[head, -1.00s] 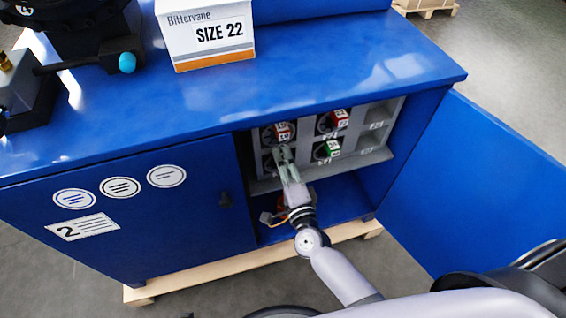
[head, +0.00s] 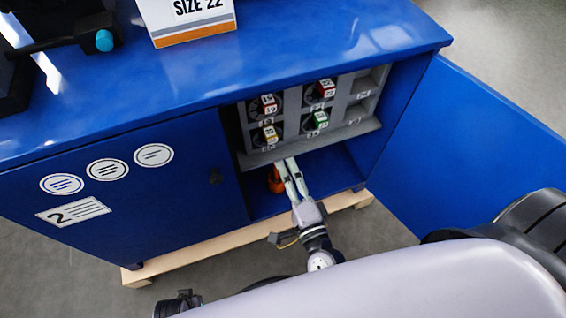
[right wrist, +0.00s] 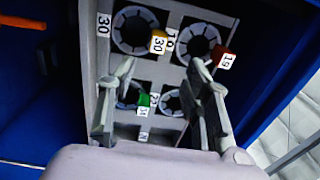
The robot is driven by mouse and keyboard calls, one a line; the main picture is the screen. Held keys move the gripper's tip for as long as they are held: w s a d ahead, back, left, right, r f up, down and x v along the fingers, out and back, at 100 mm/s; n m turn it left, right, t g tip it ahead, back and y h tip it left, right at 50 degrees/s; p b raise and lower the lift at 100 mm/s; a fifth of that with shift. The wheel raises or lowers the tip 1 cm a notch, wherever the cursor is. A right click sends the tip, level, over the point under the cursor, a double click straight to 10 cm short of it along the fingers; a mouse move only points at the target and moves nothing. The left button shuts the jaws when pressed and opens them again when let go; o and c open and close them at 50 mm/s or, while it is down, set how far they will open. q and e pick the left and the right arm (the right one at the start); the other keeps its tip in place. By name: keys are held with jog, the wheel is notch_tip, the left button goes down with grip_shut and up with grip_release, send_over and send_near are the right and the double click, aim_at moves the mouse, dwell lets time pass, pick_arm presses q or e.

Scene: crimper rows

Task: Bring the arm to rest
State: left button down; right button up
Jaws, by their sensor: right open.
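My right gripper (head: 285,165) is in front of the open cabinet bay, just below the grey rack (head: 365,130). Its two fingers are apart with nothing between them. In the right wrist view the open fingers (right wrist: 162,72) show in front of the rack, with a gap between them. The rack holds round dark pieces with coloured tags: a red one (head: 269,104) and a red one (head: 326,88) above, a yellow one (head: 270,134) and a green one (head: 320,119) below. My left gripper does not show.
The blue cabinet (head: 120,115) carries a SIZE 22 box (head: 190,15) on top. Its right door (head: 490,130) stands open beside my arm. An orange thing (head: 275,181) lies in the lower bay behind the fingers. A wooden pallet (head: 200,255) runs below.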

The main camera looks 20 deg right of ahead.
jog(key=shift+s, duration=0.1)
dwell(0.5)
jog(key=a+f+n+g+y, duration=0.4)
jog(key=f+n, duration=0.4)
jog(key=f, duration=0.1)
jog(key=s+d+f+n+g+h, duration=0.15)
jog(key=s+f+n+g, duration=0.25)
jog(key=f, duration=0.4)
jog(key=s+d+f+n+g, duration=0.3)
jog(key=s+f+n+g, duration=0.15)
jog(key=f, duration=0.35)
jog(key=s+d+f+n+g+h, duration=0.3)
jog(key=s+d+f, duration=0.2)
jog(key=s+d, duration=0.15)
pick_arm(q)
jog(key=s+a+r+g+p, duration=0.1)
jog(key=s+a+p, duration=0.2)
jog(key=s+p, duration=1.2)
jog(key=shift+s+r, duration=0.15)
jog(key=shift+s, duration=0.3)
pick_arm(e)
jog(key=s+d+g, duration=0.1)
jog(key=s+d, duration=0.2)
jog(key=s, duration=1.4)
jog(key=shift+r+g, duration=0.35)
jog(key=shift+r, duration=0.05)
jog(key=shift+n, duration=0.25)
jog(key=shift+c, duration=0.5)
